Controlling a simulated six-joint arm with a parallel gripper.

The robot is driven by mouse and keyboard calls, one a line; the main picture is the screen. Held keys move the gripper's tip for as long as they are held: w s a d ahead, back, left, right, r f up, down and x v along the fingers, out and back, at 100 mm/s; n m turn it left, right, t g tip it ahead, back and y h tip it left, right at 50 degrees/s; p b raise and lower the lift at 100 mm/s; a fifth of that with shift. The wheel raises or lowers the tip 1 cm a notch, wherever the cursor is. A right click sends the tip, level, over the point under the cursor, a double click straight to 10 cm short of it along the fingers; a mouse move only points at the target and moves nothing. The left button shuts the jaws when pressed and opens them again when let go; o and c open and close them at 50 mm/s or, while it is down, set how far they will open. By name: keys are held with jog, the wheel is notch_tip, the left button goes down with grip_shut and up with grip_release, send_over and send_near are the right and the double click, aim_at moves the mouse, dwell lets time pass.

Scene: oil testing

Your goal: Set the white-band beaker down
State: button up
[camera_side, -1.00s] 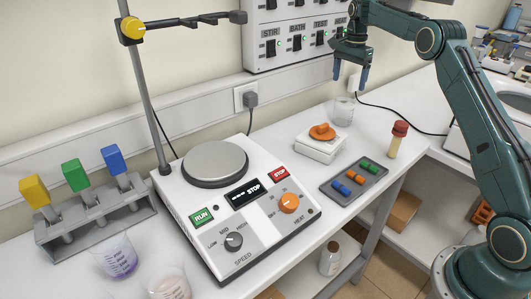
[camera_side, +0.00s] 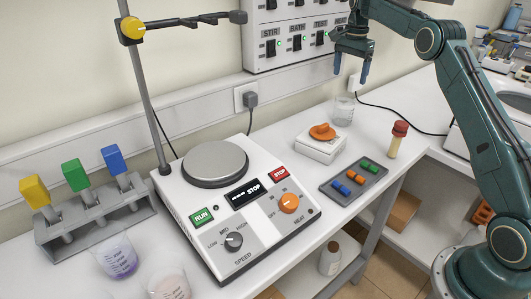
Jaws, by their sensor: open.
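A clear glass beaker (camera_side: 343,110) stands upright on the white bench near the wall, behind the small orange-topped white box. A white band on it cannot be made out at this size. My gripper (camera_side: 351,77) is above this beaker, pointing down with its two fingers apart and nothing between them. The fingertips are clear of the beaker's rim. Two more beakers stand at the front left: one with purple liquid (camera_side: 118,258) and one with pale pinkish contents (camera_side: 168,284), cut off by the lower picture edge.
A hotplate stirrer (camera_side: 240,205) fills the bench middle, with a stand rod (camera_side: 146,90) behind it. A tray of coloured pieces (camera_side: 353,182), a white box with orange top (camera_side: 320,146) and a red-capped vial (camera_side: 397,138) stand right. A rack (camera_side: 95,222) is left.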

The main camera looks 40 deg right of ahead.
jog(key=s+a+r+n+t, duration=0.1)
jog(key=s+a+r+n, duration=0.3)
jog(key=s+a+r, duration=0.4)
jog(key=s+a+r+n+t, duration=0.2)
jog(key=s+a+r+n, duration=0.35)
jog(key=a, duration=0.45)
jog(key=s+a+f+n+t, duration=0.1)
jog(key=s+a+f+n, duration=0.1)
jog(key=s, duration=0.6)
jog(key=s+a+f+n, duration=0.3)
jog(key=s+a, duration=0.1)
jog(key=s, duration=0.4)
jog(key=s+a+f+n+t, duration=0.1)
jog(key=s+a+f+n, duration=0.2)
jog(key=s, duration=0.5)
jog(key=shift+a+t, duration=0.3)
jog(key=shift+a, duration=0.15)
